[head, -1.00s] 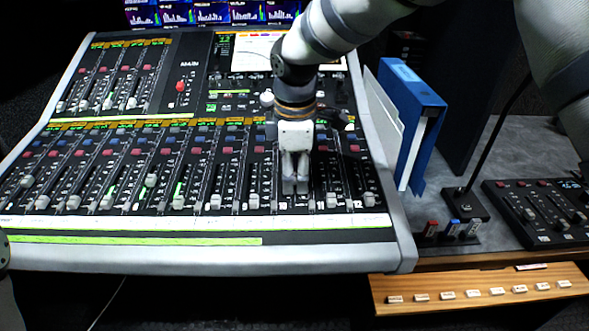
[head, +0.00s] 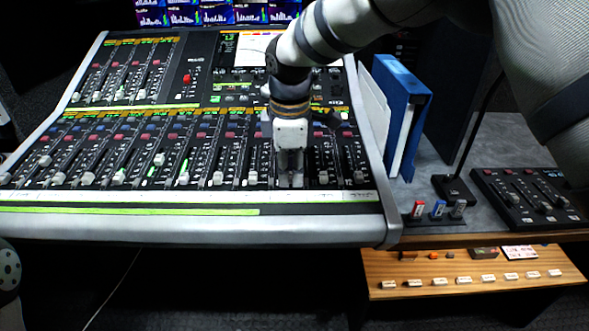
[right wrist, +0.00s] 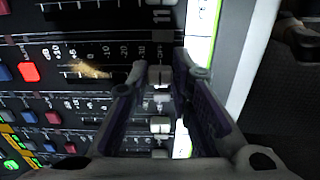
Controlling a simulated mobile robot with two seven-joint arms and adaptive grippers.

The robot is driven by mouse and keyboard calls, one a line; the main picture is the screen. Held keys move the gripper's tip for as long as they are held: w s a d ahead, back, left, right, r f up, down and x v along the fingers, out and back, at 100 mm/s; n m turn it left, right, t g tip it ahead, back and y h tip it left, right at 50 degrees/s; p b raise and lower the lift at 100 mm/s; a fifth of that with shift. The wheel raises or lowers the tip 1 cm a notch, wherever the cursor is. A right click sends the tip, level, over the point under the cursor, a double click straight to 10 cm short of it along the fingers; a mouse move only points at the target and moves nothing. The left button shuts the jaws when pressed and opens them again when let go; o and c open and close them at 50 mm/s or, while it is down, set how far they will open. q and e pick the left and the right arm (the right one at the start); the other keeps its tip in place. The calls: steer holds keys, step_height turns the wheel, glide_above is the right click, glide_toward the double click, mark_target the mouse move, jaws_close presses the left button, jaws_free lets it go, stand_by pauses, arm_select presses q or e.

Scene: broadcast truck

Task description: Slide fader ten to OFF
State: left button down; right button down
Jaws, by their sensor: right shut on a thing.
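The sound console (head: 190,226) has a front row of numbered fader strips. My right gripper (head: 290,182) reaches down onto strip ten, close above the white label strip at the console's near edge. In the right wrist view its fingers (right wrist: 168,78) are shut on the light cap of fader ten (right wrist: 160,78), beside the strip marked 11. The cap sits toward the low end of its scale, near the white strip. Its exact end position is hard to tell between the fingers. In the head view the fingers hide it. My left gripper is out of view.
Neighbouring fader caps stand close on both sides, including fader nine (head: 252,178) and fader eleven (head: 323,177). A blue binder (head: 408,110) stands right of the console. A small control box (head: 530,203) and a wooden drawer (head: 470,265) are further right.

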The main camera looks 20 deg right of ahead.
mark_target(290, 193)
steer(key=shift+s, duration=0.3)
steer(key=shift+a+f, duration=0.1)
steer(key=shift+f, duration=0.1)
steer(key=c, duration=1.4)
jaws_free()
steer(key=shift+c, duration=0.2)
steer(key=shift+r, duration=0.1)
steer(key=shift+r, duration=0.15)
step_height(290, 193, up, 12)
steer(key=s, duration=0.1)
steer(key=shift+s+a+f, duration=0.25)
steer(key=shift+s, duration=0.05)
